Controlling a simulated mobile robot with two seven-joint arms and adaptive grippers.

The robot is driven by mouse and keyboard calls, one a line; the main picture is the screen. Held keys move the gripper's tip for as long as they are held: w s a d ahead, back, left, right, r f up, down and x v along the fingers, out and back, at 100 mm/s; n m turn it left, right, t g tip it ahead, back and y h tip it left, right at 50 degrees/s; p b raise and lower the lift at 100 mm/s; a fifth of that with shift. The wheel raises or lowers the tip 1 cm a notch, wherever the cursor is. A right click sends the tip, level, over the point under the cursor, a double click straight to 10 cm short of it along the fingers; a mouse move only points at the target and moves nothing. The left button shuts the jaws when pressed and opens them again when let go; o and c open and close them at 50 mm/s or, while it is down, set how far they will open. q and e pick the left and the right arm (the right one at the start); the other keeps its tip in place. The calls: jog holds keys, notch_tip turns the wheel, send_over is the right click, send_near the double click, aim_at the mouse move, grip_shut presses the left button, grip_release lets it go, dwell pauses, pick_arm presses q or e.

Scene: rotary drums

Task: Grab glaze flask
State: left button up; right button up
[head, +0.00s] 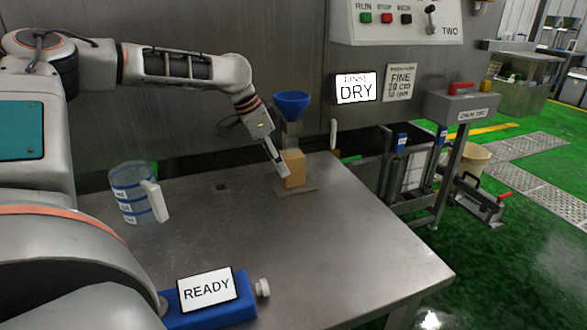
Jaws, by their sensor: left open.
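No object is plainly labelled as the glaze flask, so I cannot tell for certain which it is. A tan, box-shaped object (294,170) stands upright on a small metal plate on the table, below a blue funnel (292,104). My left gripper (262,150) is open, reaching down from the left just beside the tan object. A pale finger overlaps its left edge in the picture; I cannot tell whether they touch. A clear jug with blue bands (133,193) and a white handle stands upright at the table's left. My right gripper is out of view.
The metal table (320,235) is clear at its middle and right. A blue unit with a "READY" sign (208,289) sits at the front. A steel wall rises behind, with a "DRY" display (356,88) and a control panel (395,22). Machinery stands beyond the right edge.

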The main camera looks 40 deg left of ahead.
aim_at(282, 185)
pick_arm(q)
jog(key=x, duration=0.4)
jog(key=shift+s+a+f+b, duration=0.1)
jog(key=shift+a+f+b, duration=0.05)
jog(key=shift+f+b, duration=0.15)
jog(key=shift+w+f, duration=0.25)
jog(key=shift+f, duration=0.1)
jog(key=c, duration=0.8)
jog(key=shift+r, duration=0.1)
jog(key=shift+c, duration=0.2)
